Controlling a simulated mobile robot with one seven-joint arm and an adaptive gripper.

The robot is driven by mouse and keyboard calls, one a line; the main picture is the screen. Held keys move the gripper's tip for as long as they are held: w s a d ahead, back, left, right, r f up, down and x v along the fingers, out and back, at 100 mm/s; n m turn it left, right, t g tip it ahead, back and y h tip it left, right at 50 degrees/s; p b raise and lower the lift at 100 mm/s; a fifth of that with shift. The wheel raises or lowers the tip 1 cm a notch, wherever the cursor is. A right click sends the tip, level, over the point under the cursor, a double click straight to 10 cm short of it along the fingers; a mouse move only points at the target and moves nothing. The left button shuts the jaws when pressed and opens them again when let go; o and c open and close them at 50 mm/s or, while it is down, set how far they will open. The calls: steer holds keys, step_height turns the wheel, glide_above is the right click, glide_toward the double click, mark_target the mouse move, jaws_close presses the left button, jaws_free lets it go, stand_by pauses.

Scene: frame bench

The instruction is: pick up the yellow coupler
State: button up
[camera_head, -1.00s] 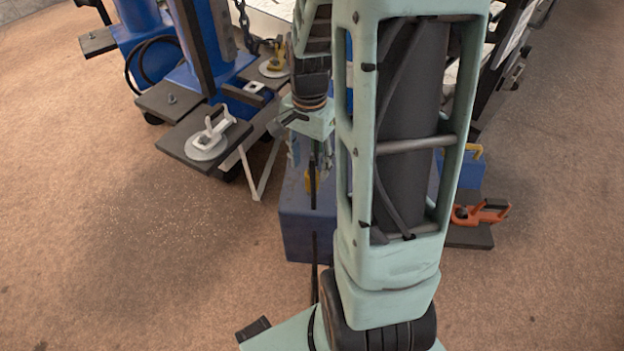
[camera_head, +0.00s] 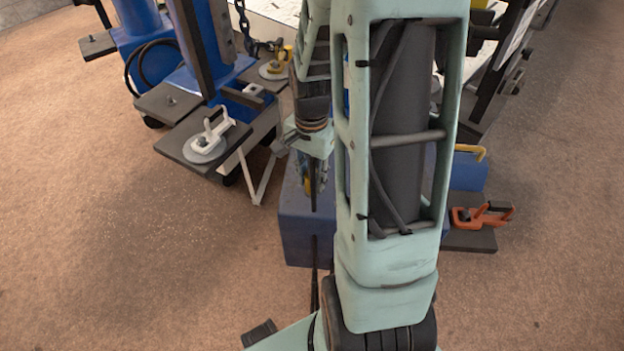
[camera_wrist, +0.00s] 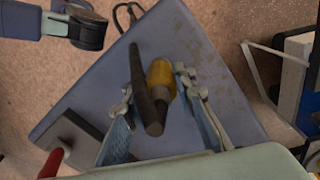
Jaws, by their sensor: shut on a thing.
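The yellow coupler (camera_wrist: 160,76) is between the two fingers of my gripper (camera_wrist: 158,80) in the wrist view, above the blue block's top. My gripper is shut on it. A dark tapered bar (camera_wrist: 142,85) passes close beside the coupler and covers part of its left side. In the head view my gripper (camera_head: 313,172) is over the blue block, mostly hidden behind my arm, with only a bit of the yellow coupler (camera_head: 307,186) showing. I cannot tell whether the coupler touches the block.
The blue block (camera_head: 303,237) stands on the brown floor below my gripper. A white clamp on a round base (camera_head: 206,148) sits on a dark plate at left. An orange clamp (camera_head: 480,215) is on a dark plate at right. The floor in front is clear.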

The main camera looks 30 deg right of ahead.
jaws_close()
steer(key=shift+r, duration=0.15)
